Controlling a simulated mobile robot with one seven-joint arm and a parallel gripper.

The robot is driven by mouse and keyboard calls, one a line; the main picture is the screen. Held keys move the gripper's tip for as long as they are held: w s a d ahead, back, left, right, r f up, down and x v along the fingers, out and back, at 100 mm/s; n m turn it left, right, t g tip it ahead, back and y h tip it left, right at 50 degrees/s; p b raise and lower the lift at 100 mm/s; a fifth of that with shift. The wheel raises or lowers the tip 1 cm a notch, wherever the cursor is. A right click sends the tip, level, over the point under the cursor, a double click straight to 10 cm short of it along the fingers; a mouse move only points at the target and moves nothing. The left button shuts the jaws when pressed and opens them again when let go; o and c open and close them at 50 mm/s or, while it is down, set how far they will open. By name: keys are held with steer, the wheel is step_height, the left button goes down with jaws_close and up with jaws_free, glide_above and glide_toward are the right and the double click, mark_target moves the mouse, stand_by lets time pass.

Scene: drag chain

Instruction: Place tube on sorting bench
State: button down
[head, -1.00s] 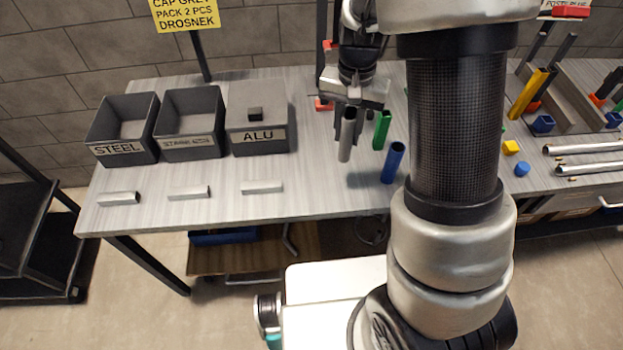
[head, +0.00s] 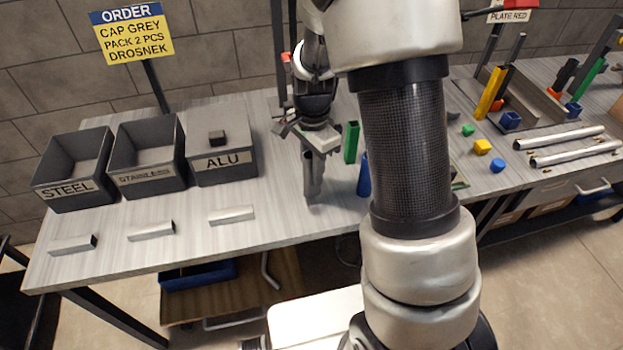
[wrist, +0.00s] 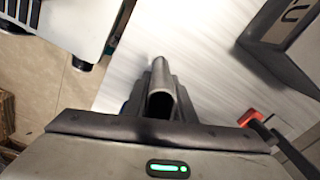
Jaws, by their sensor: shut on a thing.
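My gripper (head: 315,160) is shut on a grey tube (head: 313,189), which hangs below the fingers, roughly upright, over the sorting bench (head: 272,198). The tube's lower end is at or just above the bench top; I cannot tell whether it touches. In the wrist view the grey tube (wrist: 160,92) lies between the fingers with its open end toward me. The gripper is right of the grey ALU bin (head: 226,160). A green tube (head: 351,142) and a blue tube (head: 363,178) stand to its right, the blue one partly hidden by my arm.
A STEEL bin (head: 65,185) and another grey bin (head: 150,170) stand left of ALU. Three short metal bars, including one below ALU (head: 232,216), lie near the front edge. Caps (head: 482,147) and long tubes (head: 567,150) lie at right. Bench front between ALU and the tubes is clear.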

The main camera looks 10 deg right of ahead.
steer(key=shift+f, duration=1.45)
steer(key=shift+f, duration=0.1)
steer(key=c, duration=1.5)
jaws_free()
